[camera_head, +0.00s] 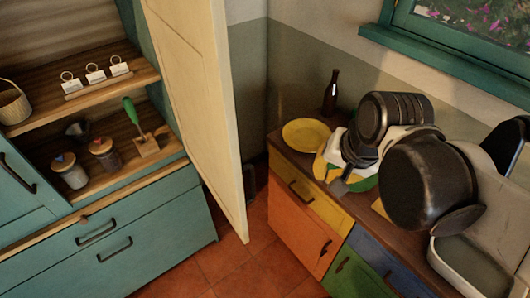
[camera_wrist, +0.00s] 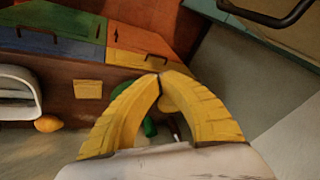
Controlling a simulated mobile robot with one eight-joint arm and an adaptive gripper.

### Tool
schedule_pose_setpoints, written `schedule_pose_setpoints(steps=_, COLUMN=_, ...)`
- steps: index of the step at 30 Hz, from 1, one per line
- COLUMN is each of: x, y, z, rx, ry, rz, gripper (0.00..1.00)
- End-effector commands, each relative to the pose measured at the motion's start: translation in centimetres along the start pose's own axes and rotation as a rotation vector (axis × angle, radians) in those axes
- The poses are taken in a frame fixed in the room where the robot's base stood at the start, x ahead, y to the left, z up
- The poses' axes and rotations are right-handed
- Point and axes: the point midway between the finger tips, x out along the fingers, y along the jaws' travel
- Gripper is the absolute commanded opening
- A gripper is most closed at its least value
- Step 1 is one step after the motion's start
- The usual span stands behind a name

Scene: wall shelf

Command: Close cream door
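The cream door (camera_head: 205,100) stands swung open in the head view, a tall pale panel at the right side of the teal cabinet (camera_head: 150,235). Its free lower corner hangs over the red tiled floor. My gripper (camera_wrist: 162,76) shows in the wrist view with two curved yellow fingers. Their tips meet, and nothing is seen held between them. In the head view my arm is at the right, over the counter and apart from the door; its fingers are hard to make out there. I cannot tell whether the door shows in the wrist view.
The counter (camera_head: 286,152) at the right has coloured drawers, a yellow plate (camera_head: 305,134) and a dark bottle (camera_head: 331,92). Jars (camera_head: 70,171) and a green-handled tool (camera_head: 133,116) stand on the cabinet's shelf. Tiled floor (camera_head: 225,262) is clear between cabinet and counter.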

Motion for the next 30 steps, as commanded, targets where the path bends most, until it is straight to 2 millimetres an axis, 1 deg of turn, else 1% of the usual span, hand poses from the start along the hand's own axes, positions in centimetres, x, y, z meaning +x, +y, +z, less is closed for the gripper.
schedule_pose_setpoints(steps=1, x=-2.3, y=-1.9, z=-1.4, rx=0.101, ry=-0.060, rz=0.008, gripper=0.00)
schedule_pose_setpoints(steps=6, x=-4.0, y=-6.2, z=-2.7, rx=0.477, ry=-0.261, rz=0.093, gripper=0.00)
schedule_pose_setpoints(steps=10, x=-4.3, y=-8.4, z=-3.1, rx=0.682, ry=-0.364, rz=0.178, gripper=0.00)
schedule_pose_setpoints(steps=12, x=-4.3, y=-9.0, z=-3.1, rx=0.755, ry=-0.397, rz=0.217, gripper=0.00)
schedule_pose_setpoints(steps=15, x=-4.2, y=-9.6, z=-3.0, rx=0.817, ry=-0.424, rz=0.252, gripper=0.00)
schedule_pose_setpoints(steps=20, x=-3.0, y=-9.6, z=-2.4, rx=0.840, ry=-0.432, rz=0.264, gripper=0.00)
schedule_pose_setpoints(steps=23, x=-1.6, y=-9.5, z=-1.7, rx=0.838, ry=-0.431, rz=0.264, gripper=0.00)
schedule_pose_setpoints(steps=30, x=3.0, y=-9.2, z=0.7, rx=0.837, ry=-0.431, rz=0.263, gripper=0.00)
